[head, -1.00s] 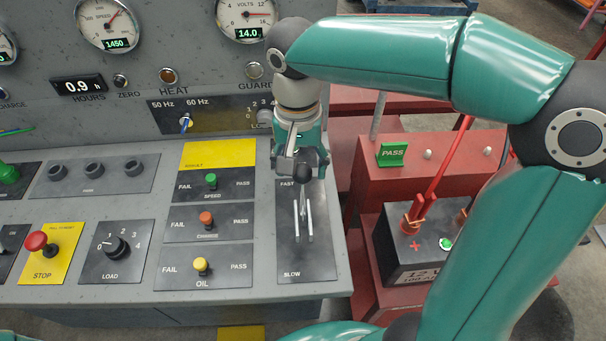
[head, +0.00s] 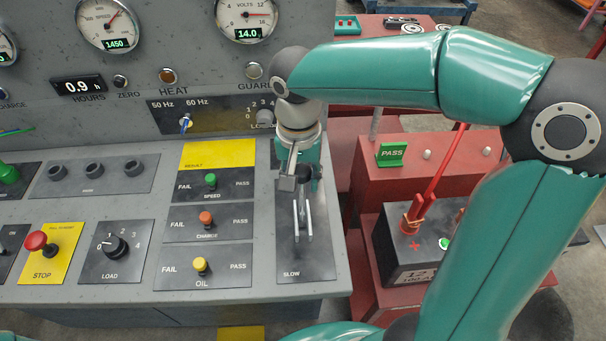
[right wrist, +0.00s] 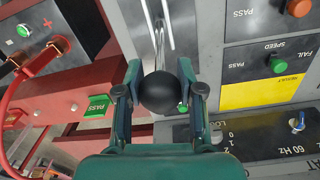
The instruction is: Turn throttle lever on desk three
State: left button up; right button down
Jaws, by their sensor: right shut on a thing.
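The throttle lever's black ball knob (right wrist: 158,92) sits between the two fingers of my right gripper (right wrist: 160,95) in the right wrist view. The gripper is shut on it. In the head view my right gripper (head: 297,172) is at the upper part of the throttle plate (head: 305,262), near its FAST end, and partly hides the knob (head: 303,170). Two metal guide rails (head: 302,220) run down the plate toward the SLOW label. My left gripper is out of view.
Left of the throttle are the speed (head: 211,180), charge (head: 206,218) and oil (head: 200,264) knobs. A load dial (head: 113,246) and red stop button (head: 36,241) are further left. A red stand (head: 370,160) and a battery (head: 400,245) are to the right.

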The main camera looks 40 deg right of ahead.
dwell(0.4)
jog(key=c, duration=0.7)
grip_release()
jog(key=shift+w+r, duration=0.1)
jog(key=shift+r, duration=0.35)
notch_tip(320, 180, up, 11)
jog(key=shift+w, duration=0.1)
